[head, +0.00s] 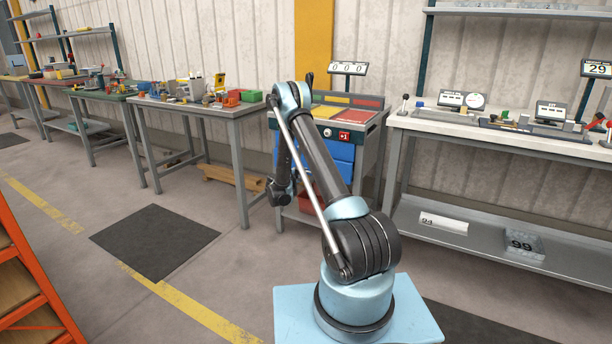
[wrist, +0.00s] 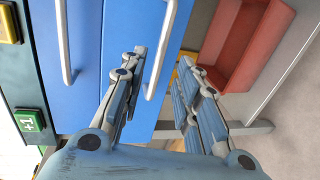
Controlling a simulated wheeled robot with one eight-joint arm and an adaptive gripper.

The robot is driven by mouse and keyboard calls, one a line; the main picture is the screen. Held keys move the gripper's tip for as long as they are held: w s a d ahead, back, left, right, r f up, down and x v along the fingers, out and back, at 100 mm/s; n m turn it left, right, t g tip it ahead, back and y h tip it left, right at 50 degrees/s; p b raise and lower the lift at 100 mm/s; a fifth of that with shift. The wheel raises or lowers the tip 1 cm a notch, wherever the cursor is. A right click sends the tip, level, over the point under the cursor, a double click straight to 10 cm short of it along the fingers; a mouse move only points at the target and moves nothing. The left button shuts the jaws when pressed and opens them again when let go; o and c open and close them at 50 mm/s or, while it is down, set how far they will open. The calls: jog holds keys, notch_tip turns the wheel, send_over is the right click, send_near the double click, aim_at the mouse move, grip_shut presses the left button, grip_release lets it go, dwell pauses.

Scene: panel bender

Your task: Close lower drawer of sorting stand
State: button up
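The sorting stand (head: 368,145) stands behind my arm in the head view, with blue drawer fronts partly hidden by the arm. In the wrist view the stand appears turned sideways. The upper drawer (wrist: 85,95) has a pale bar handle (wrist: 66,45). The lower drawer (wrist: 118,35) lies to its right, with its own bar handle (wrist: 161,50). How far the lower drawer stands out is hard to tell. My gripper (wrist: 163,58) is open, its fingertips on either side of the lower handle in the picture. I see no clear contact. In the head view it hangs low before the stand (head: 279,190).
A red bin (wrist: 245,45) sits beside the lower drawer in the wrist view. A workbench (head: 196,106) with small parts stands left of the stand; another bench (head: 480,128) with gauges stands right. A dark mat (head: 155,242) lies on open floor at left.

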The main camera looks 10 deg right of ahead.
jog(key=shift+x, duration=2.95)
grip_shut()
